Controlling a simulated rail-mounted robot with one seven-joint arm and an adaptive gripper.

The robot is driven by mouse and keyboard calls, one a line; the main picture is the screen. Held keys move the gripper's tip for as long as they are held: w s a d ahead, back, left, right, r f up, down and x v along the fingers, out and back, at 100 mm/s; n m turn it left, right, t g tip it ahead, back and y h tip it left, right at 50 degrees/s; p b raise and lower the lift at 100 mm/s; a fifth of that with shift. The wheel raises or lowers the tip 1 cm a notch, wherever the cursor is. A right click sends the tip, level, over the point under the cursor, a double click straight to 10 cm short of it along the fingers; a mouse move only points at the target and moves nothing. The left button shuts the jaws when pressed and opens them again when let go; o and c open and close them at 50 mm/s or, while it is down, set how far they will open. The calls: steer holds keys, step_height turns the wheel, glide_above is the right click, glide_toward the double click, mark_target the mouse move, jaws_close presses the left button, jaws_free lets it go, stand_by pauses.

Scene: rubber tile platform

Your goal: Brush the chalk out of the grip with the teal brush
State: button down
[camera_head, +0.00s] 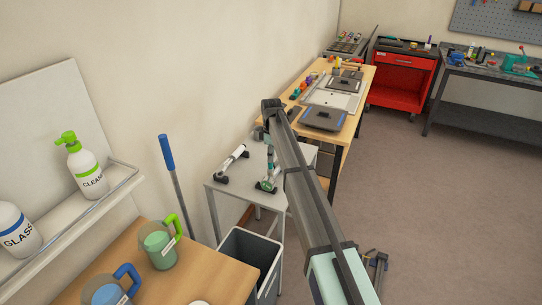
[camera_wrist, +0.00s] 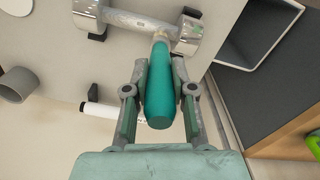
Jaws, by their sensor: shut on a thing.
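My gripper (camera_wrist: 160,75) is shut on the teal brush (camera_wrist: 158,100), a rounded handle held between its two fingers. The brush's pale tip points to the top of the wrist view, at the right part of a dumbbell's grip (camera_wrist: 135,20). The grip is a grey bar with whitish speckles between two thick metal ends. I cannot tell whether the bristles touch it.
A white cylinder with dark ends (camera_head: 232,165) lies left on the pale table (camera_head: 220,195); a grey cup (camera_wrist: 18,85) shows in the wrist view. A bin (camera_head: 235,248) stands below the table's front. A wooden bench (camera_head: 205,275) with a green-handled mug (camera_head: 158,245) is nearer.

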steer(key=shift+w, duration=0.1)
steer(key=shift+w+d, duration=0.2)
steer(key=shift+w, duration=0.3)
steer(key=shift+w+d, duration=0.2)
steer(key=shift+w, duration=0.3)
steer(key=shift+w, duration=0.15)
steer(key=shift+w+d, duration=0.3)
steer(key=shift+w, duration=0.6)
steer(key=shift+w+d, duration=0.2)
steer(key=shift+w, duration=0.35)
steer(key=shift+w+d, duration=0.2)
steer(key=shift+w, duration=0.3)
steer(key=shift+s, duration=0.15)
steer(key=shift+s+a, duration=0.2)
steer(key=shift+s, duration=0.3)
steer(key=shift+s+a, duration=0.2)
steer(key=shift+s, duration=0.25)
